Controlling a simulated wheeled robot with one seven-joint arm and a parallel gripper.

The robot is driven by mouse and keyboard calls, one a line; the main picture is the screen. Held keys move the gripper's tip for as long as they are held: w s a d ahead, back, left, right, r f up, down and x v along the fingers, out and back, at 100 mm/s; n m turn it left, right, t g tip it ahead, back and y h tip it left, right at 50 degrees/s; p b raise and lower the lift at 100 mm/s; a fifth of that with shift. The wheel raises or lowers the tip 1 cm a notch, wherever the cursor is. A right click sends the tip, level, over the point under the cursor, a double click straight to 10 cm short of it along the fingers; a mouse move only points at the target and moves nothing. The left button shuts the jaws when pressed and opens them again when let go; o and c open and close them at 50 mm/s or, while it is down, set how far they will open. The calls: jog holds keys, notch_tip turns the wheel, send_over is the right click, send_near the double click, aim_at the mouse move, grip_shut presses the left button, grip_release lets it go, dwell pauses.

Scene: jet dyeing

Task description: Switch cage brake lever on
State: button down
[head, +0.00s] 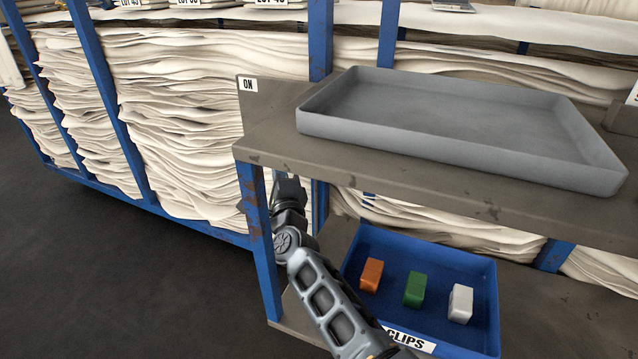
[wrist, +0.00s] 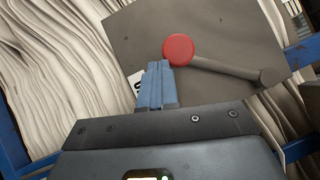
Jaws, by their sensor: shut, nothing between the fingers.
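The brake lever shows in the wrist view as a grey rod (wrist: 225,69) with a round red knob (wrist: 178,50) at its left end and a grey pivot (wrist: 267,77) at its right end. It is on a grey-brown plate (wrist: 225,25). My gripper (wrist: 156,68) is shut and empty, its blue fingertips just below and left of the knob; I cannot tell if they touch. A white label (wrist: 135,84) is partly hidden behind the fingers. In the head view the plate carries an ON label (head: 248,84); the lever and my fingertips are hidden there.
A cart with a worn shelf (head: 270,140) holds a grey tray (head: 460,150). Below is a blue bin (head: 480,290) with orange, green and white blocks. Blue frames with stacked pale fabric (head: 180,130) stand behind. The floor at left (head: 100,270) is clear.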

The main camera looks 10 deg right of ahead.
jog(key=shift+r, duration=0.1)
jog(key=s+d+r+p, duration=0.4)
jog(key=d+r+p, duration=0.4)
jog(key=d+r, duration=0.2)
jog(key=shift+s+d+r, duration=0.25)
jog(key=shift+d+r, duration=0.15)
jog(key=shift+d, duration=0.05)
